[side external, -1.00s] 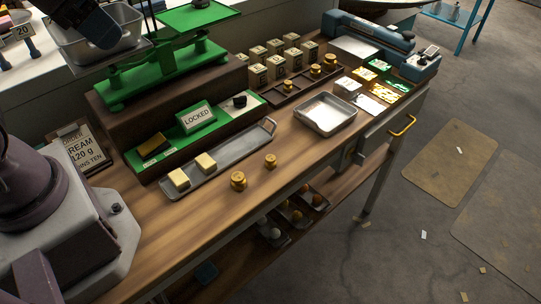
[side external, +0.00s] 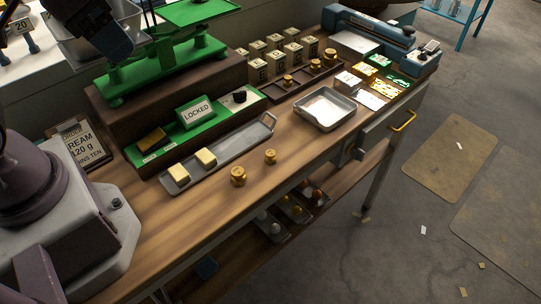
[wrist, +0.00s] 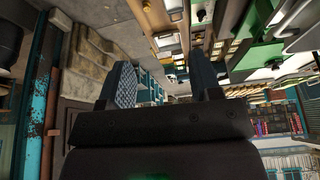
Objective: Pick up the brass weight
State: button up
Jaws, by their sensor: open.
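Two loose brass weights stand upright on the wooden bench in the side view: a larger one (side external: 238,177) and a smaller one (side external: 270,157) to its right. More brass weights (side external: 315,67) stand in a dark wooden tray farther back. Which one the task means, I cannot tell. My gripper (wrist: 165,76) shows in the wrist view with its two dark fingers wide apart and nothing between them. In the side view, a dark part of my arm shows at the top left, well away from the loose weights. The fingertips are not clear there.
A metal tray (side external: 222,152) with two pale blocks lies behind the loose weights. A green balance (side external: 165,65) stands on a wooden step, with a "LOCKED" sign (side external: 197,112) below. An empty metal pan (side external: 325,110) is to the right.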

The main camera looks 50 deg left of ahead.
jog(key=w+d+f+n+t+h, duration=0.1)
jog(key=w+d+f, duration=0.55)
jog(key=d, duration=0.35)
jog(key=w+d+f+n+h, duration=0.1)
jog(key=w+d+f+h, duration=0.1)
jog(key=w+d+f, duration=0.65)
jog(key=w+d+f+n+t+h, duration=0.1)
jog(key=w+d+f, duration=0.35)
jog(key=d, duration=0.65)
jog(key=n+y, duration=1.1)
jog(key=y, duration=0.6)
send_near(272, 155)
jog(key=shift+g, duration=0.3)
jog(key=x, duration=0.4)
jog(key=shift+w+a+f, duration=0.15)
jog(key=shift+a+f, duration=0.05)
jog(key=shift+f, duration=0.05)
jog(key=shift+r+x, duration=0.15)
jog(key=shift+x, duration=1.15)
jog(key=shift+r+x, duration=0.15)
jog(key=shift+x, duration=1.2)
jog(key=shift+w, duration=0.1)
jog(key=c, duration=1.1)
